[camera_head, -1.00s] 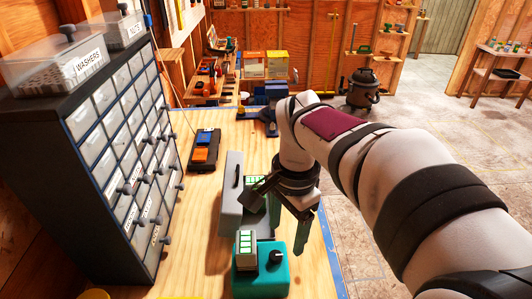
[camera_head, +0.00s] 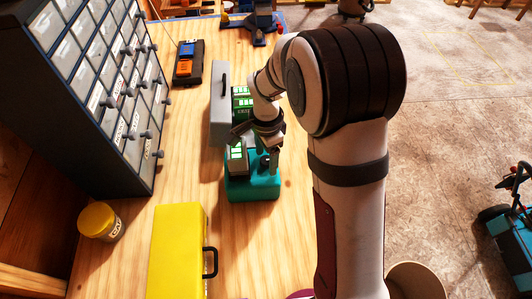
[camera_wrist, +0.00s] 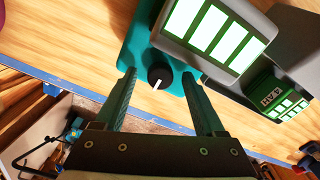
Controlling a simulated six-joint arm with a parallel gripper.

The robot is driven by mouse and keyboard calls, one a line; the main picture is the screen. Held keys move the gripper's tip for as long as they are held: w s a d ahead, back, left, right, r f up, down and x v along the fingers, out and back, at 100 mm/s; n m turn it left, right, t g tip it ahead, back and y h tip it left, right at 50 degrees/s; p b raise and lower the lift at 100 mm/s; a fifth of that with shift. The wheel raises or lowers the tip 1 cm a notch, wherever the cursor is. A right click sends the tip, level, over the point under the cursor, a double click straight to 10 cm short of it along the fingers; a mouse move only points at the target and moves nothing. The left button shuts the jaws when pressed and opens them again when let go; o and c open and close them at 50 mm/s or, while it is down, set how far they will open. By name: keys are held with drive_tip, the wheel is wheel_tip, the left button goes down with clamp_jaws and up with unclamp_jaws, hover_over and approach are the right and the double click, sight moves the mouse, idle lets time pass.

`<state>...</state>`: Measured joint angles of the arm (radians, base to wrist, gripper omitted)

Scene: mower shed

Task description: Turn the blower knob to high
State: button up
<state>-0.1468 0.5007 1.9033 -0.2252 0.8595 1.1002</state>
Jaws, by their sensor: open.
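The black knob (camera_wrist: 160,76) sits on a teal unit (camera_wrist: 138,50) and has a white pointer mark. The teal unit also shows in the head view (camera_head: 255,188), where my gripper hides the knob. My gripper (camera_wrist: 159,80) is open and empty in the wrist view, its two dark green fingertips on either side of the knob in the picture. I cannot tell whether they touch it. In the head view my gripper (camera_head: 256,155) is right over the teal unit. A grey block with green-framed white bars (camera_head: 236,157) stands on the unit's left part.
A grey case (camera_head: 219,120) and another green-barred block (camera_head: 241,103) stand just behind. A yellow toolbox (camera_head: 178,250) and yellow-lidded jar (camera_head: 99,221) are in front and left. A drawer cabinet (camera_head: 105,90) borders the left. Bare bench lies between.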

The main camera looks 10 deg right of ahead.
clamp_jaws()
idle(0.3)
drive_tip(key=n, duration=0.4)
drive_tip(key=shift+n, duration=0.3)
drive_tip(key=n, duration=0.4)
drive_tip(key=shift+n, duration=0.3)
drive_tip(key=n, duration=0.4)
drive_tip(key=shift+n, duration=2.4)
